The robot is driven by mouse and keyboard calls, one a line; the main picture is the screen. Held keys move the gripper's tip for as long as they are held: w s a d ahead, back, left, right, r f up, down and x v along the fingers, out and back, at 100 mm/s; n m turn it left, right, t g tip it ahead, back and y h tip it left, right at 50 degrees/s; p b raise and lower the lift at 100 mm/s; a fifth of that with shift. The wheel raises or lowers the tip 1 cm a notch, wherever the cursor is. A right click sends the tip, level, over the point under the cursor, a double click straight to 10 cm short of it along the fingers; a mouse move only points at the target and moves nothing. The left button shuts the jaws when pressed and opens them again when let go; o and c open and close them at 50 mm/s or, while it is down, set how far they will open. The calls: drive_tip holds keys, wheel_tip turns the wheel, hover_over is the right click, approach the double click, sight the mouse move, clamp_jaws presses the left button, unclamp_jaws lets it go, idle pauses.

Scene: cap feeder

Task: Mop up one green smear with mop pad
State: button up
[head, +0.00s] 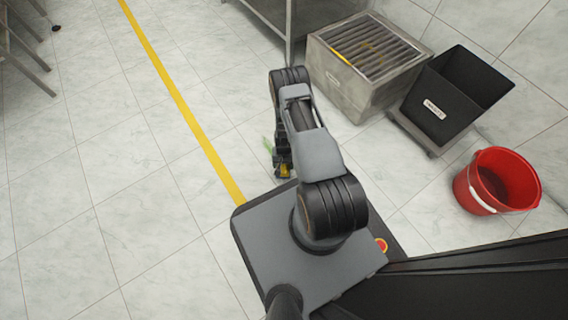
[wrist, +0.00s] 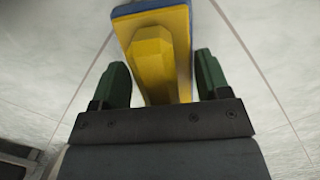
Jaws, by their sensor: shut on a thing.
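My gripper (wrist: 161,72) is shut on the yellow handle of the mop pad (wrist: 152,50), with a dark green finger on either side. The pad's blue edge shows at the top of the wrist view. In the head view my gripper (head: 283,166) is low in front of my base, with a bit of the yellow mop pad (head: 284,171) showing. A small light green smear (head: 267,145) lies on the floor just left of my gripper. My arm may hide part of it. I cannot tell whether the pad touches the floor.
A metal box with a slatted top (head: 345,88), a black bin (head: 437,108) and a red bucket (head: 487,186) stand to the right. A metal rack (head: 289,28) is behind. A yellow floor line (head: 181,103) runs along the left. Tiled floor left of my base is clear.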

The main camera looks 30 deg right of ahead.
sight(264, 144)
drive_tip(key=shift+f, duration=1)
idle(0.3)
drive_tip(key=shift+w+a, duration=0.2)
drive_tip(key=shift+w, duration=1.65)
drive_tip(key=shift+w+a, duration=0.25)
drive_tip(key=shift+w, duration=1.55)
drive_tip(key=shift+w+a, duration=0.2)
drive_tip(key=shift+w, duration=1.65)
drive_tip(key=shift+w+a+f, duration=0.1)
drive_tip(key=shift+w+a, duration=0.1)
drive_tip(key=shift+w, duration=1.35)
drive_tip(key=shift+w+a+f, duration=0.1)
drive_tip(key=shift+w+a, duration=0.05)
drive_tip(key=shift+w, duration=1.4)
drive_tip(key=shift+w+a+r, duration=0.1)
drive_tip(key=shift+w+r, duration=0.05)
drive_tip(key=shift+w, duration=0.4)
drive_tip(key=shift+r, duration=0.2)
